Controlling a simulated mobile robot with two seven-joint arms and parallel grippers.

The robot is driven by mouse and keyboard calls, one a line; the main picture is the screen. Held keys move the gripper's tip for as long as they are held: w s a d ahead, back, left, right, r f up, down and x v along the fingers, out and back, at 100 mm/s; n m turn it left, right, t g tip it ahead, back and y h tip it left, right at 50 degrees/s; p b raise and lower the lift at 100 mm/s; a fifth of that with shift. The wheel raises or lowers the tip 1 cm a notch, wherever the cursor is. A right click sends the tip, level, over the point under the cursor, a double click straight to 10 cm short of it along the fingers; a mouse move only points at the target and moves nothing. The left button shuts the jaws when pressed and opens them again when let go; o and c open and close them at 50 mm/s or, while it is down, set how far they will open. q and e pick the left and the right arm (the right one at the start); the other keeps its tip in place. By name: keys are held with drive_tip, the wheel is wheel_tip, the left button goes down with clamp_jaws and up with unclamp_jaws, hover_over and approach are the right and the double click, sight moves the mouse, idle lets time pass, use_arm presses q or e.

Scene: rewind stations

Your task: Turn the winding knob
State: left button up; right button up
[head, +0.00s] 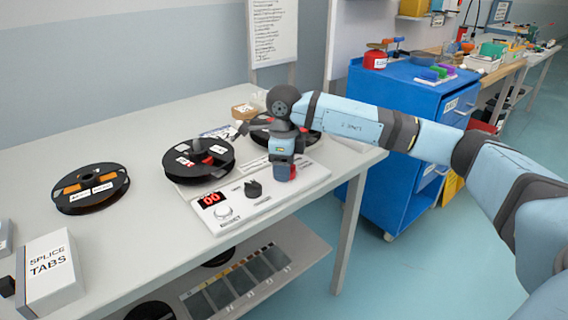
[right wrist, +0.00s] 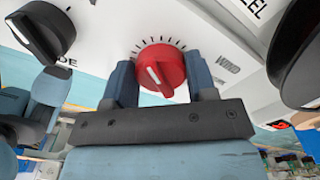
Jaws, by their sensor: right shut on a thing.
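The red winding knob (right wrist: 160,68) sits on the white control panel, marked WIND, with a tick scale around it. Its white pointer line slants in the right wrist view. My right gripper (head: 284,174) comes down over the panel (head: 262,206) from above. Its two blue fingers stand on either side of the red knob and are shut on it. In the head view the gripper hides most of the knob. A black mode knob (head: 253,188) and a red display (head: 211,198) reading 00 are to its left. My left gripper is not in view.
A reel (head: 199,160) is mounted behind the panel, and a second reel (head: 262,133) is partly hidden by my arm. A loose reel (head: 90,188) and a splice tabs box (head: 50,272) lie left. A blue cart (head: 400,90) stands right of the table.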

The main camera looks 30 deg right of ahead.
drive_tip(key=shift+r+n, duration=0.1)
drive_tip(key=shift+n, duration=1)
drive_tip(key=o, duration=0.9)
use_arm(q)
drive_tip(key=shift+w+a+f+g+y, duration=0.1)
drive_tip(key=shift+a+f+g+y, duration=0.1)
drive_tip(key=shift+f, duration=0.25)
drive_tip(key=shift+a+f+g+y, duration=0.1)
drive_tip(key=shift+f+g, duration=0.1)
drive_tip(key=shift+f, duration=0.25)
